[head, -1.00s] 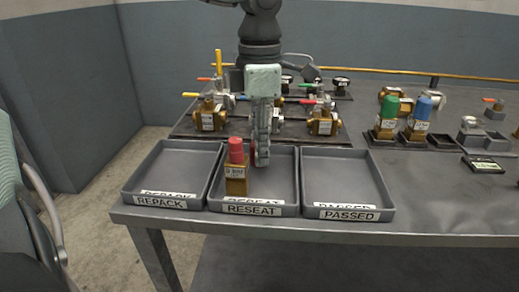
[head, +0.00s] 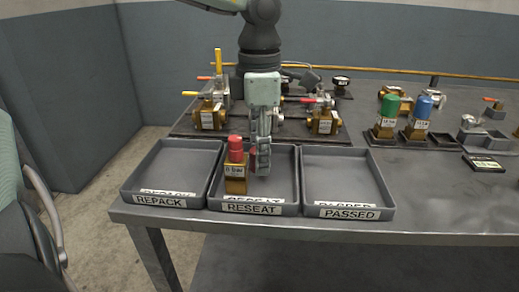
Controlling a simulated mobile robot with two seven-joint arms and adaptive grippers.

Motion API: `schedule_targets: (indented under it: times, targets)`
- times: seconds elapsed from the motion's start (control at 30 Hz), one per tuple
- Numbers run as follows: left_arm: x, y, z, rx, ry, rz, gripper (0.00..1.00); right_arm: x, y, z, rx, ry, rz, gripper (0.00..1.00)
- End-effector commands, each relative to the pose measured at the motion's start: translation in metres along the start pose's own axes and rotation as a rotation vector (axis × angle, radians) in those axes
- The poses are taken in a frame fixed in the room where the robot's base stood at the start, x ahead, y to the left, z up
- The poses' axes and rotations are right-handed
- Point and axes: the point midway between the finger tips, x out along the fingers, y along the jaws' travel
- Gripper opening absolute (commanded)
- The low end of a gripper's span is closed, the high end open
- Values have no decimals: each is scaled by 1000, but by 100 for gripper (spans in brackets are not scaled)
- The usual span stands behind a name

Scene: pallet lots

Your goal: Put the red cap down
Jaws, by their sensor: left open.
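The red cap (head: 236,144) sits on top of a brass valve with a white label (head: 235,179). The valve stands upright in the left part of the grey RESEAT tray (head: 285,209). My left gripper (head: 262,165) points down over the same tray, just right of the valve. It is open, and the valve stands free of its fingers as far as I can see. A small red patch shows between the valve and the fingers; I cannot tell what it belongs to. My right gripper is not in view.
The REPACK tray (head: 128,193) on the left and the PASSED tray (head: 387,211) on the right are empty. Behind them is a board with several valves (head: 322,122). A green-capped valve (head: 388,112) and a blue-capped valve (head: 421,112) stand to the right.

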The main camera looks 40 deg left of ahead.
Motion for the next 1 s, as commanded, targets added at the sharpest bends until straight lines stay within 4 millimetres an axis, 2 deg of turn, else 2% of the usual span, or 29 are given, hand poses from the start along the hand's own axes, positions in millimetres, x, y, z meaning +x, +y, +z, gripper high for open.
schedule_targets:
  times: [0.13, 0.23, 0.5, 0.7, 0.83, 1.0]
  targets:
    - [-4, 0, 0, 0, 0, 0, 50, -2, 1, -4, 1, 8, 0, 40]
    - [-14, 1, 1, -1, -2, 5, 50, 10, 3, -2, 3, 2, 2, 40]
    - [-74, 1, 1, 0, -2, 5, 50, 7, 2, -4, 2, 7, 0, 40]
    - [-108, 1, 0, 0, 0, 3, 50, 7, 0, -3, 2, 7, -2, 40]
    - [-119, 0, 0, 0, 0, 0, 50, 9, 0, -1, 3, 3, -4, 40]
    - [-123, 0, 0, 1, 0, 0, 50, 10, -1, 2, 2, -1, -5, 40]
